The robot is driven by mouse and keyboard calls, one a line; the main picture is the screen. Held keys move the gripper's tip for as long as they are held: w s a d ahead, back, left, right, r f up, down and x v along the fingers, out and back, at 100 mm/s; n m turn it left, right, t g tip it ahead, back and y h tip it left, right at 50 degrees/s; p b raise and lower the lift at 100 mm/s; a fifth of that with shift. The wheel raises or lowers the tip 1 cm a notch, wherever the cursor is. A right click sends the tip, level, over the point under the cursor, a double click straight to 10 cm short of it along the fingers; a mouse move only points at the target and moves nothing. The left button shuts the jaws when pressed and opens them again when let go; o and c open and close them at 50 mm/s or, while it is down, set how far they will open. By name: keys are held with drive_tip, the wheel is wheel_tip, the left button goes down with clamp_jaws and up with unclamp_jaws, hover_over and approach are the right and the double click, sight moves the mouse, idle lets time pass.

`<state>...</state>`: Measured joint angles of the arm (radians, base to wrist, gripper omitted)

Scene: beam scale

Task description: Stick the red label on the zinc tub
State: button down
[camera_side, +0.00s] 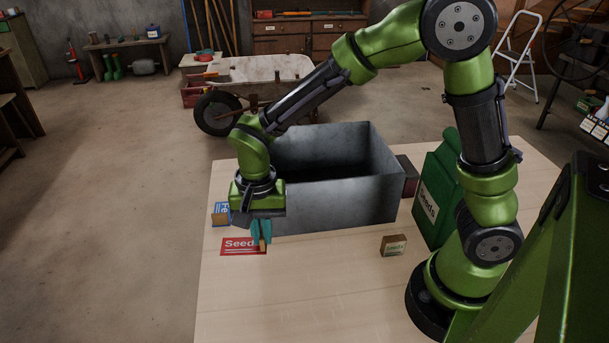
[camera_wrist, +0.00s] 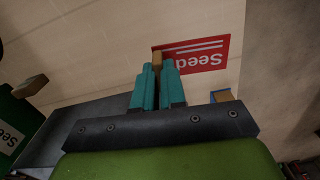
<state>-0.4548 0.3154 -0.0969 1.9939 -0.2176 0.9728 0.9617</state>
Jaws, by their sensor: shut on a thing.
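The red label (camera_side: 237,247) has white "Seeds" lettering and appears flat at the table's front left, just in front of the zinc tub. It also shows in the wrist view (camera_wrist: 205,57). A small tan block (camera_wrist: 157,60) stands at its edge, between my fingertips. My gripper (camera_side: 262,238) points down with its teal fingers shut on this block; the wrist view shows the fingers (camera_wrist: 157,72) closely flanking it. I cannot tell whether the label touches the table. The grey, rectangular, open zinc tub (camera_side: 340,203) stands upright right of and behind my gripper, with no label visible on its front.
A blue label (camera_side: 221,207) with a tan block lies left of the tub, partly hidden by my gripper. A green seed bag (camera_side: 437,190), a small seed box (camera_side: 393,245) and a dark box (camera_side: 408,175) stand to the right. The front table (camera_side: 300,290) is clear.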

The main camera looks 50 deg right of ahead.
wheel_tip(320, 180, up, 14)
drive_tip(key=w+d+n, duration=0.1)
drive_tip(key=w+d, duration=0.1)
drive_tip(key=d, duration=2.6)
wheel_tip(320, 180, down, 11)
drive_tip(key=shift+s+f, duration=0.2)
drive_tip(key=shift+f, duration=4.1)
drive_tip(key=shift+f, duration=0.15)
